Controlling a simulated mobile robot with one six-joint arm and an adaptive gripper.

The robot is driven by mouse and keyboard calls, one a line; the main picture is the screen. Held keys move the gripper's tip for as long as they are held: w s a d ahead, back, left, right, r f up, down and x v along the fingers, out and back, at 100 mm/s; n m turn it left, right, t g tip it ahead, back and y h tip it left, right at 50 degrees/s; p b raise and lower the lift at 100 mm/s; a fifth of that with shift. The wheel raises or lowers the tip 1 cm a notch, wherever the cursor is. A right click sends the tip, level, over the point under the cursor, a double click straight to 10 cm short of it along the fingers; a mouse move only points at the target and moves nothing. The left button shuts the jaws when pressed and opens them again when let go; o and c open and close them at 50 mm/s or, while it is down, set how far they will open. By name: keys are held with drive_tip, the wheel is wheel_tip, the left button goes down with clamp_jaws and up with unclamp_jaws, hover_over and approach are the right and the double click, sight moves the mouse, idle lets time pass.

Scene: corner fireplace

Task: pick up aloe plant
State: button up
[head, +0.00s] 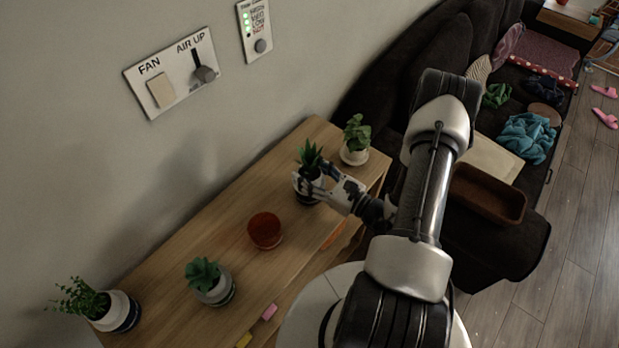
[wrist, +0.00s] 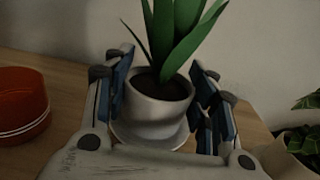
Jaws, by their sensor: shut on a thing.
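The aloe plant (head: 309,157) has long pointed green leaves and stands upright in a round pot at the far part of the wooden table. In the wrist view the aloe plant (wrist: 180,40) rises from a pale pot (wrist: 158,112) with dark soil, above a pale saucer (wrist: 150,136). My gripper (head: 312,188) reaches in from the right and is shut on the pot. In the wrist view its two blue-padded fingers (wrist: 163,88) are on either side of the pot. I cannot tell whether the pot touches the table.
A red-brown pot (head: 265,231) stands on the table (head: 180,262) left of the aloe. A leafy plant (head: 356,138) on a saucer stands close behind, to the right. A succulent (head: 206,277) and a bushy plant (head: 85,299) are further left. A dark sofa (head: 390,75) stands behind my arm.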

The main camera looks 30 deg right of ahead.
drive_tip(key=shift+r, duration=0.1)
wheel_tip(320, 180, up, 20)
drive_tip(key=p, duration=0.6)
hover_over(308, 143)
drive_tip(key=shift+d, duration=0.2)
drive_tip(key=shift+a, duration=0.1)
idle(0.4)
